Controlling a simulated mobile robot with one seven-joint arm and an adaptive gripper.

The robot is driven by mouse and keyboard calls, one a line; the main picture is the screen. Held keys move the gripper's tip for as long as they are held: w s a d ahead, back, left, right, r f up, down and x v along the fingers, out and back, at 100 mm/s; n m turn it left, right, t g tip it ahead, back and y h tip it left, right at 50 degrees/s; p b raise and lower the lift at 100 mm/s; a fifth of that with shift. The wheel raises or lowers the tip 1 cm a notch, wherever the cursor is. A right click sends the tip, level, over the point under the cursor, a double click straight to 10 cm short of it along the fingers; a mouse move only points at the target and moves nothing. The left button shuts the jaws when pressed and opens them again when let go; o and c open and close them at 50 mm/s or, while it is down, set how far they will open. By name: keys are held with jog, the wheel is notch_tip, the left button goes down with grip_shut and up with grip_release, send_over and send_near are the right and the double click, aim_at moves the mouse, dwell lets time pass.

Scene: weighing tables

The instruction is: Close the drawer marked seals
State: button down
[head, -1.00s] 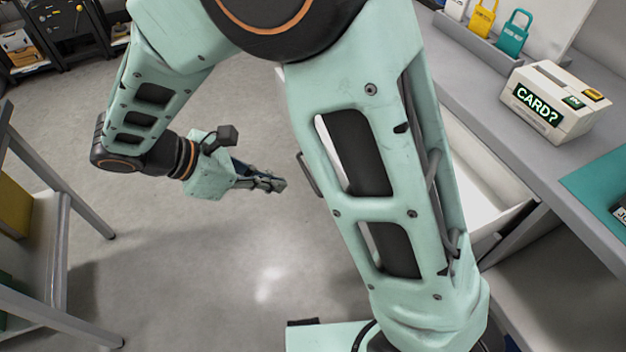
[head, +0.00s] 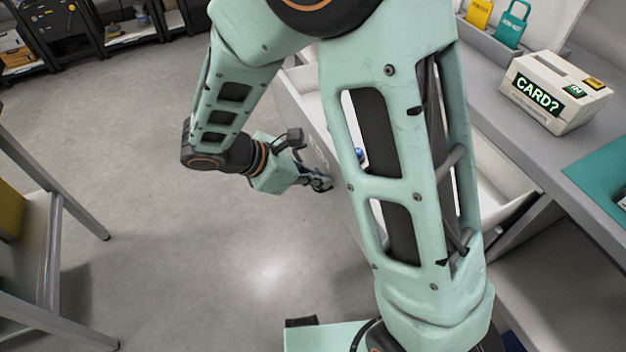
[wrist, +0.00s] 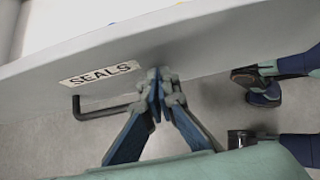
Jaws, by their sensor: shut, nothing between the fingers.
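The drawer marked seals stands pulled out from the bench; its pale front (wrist: 215,48) fills the upper part of the wrist view, with a SEALS label (wrist: 100,73) and a dark bar handle (wrist: 105,108). In the head view its front (head: 318,135) shows left of my arm, which hides much of the drawer. My gripper (wrist: 160,76) is shut and empty, its fingertips at the front, right of the label and clear of the handle. I cannot tell whether they touch. My gripper also shows in the head view (head: 320,183).
The grey bench top (head: 510,125) on the right carries a CARD? box (head: 555,92) and a teal mat (head: 605,185). A shelf unit (head: 45,240) stands at the left. Open floor (head: 190,225) lies between. Dark shapes at the right of the wrist view are unclear.

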jog(key=w+d, duration=0.3)
jog(key=d, duration=0.6)
jog(key=w+d, duration=0.4)
jog(key=d, duration=0.6)
jog(key=w+d, duration=0.3)
jog(key=d, duration=0.6)
jog(key=shift+w+d, duration=0.15)
jog(key=shift+d, duration=0.2)
jog(key=shift+w+d+r, duration=0.1)
jog(key=shift+w+d, duration=0.1)
jog(key=shift+d, duration=0.3)
jog(key=shift+d+r, duration=0.1)
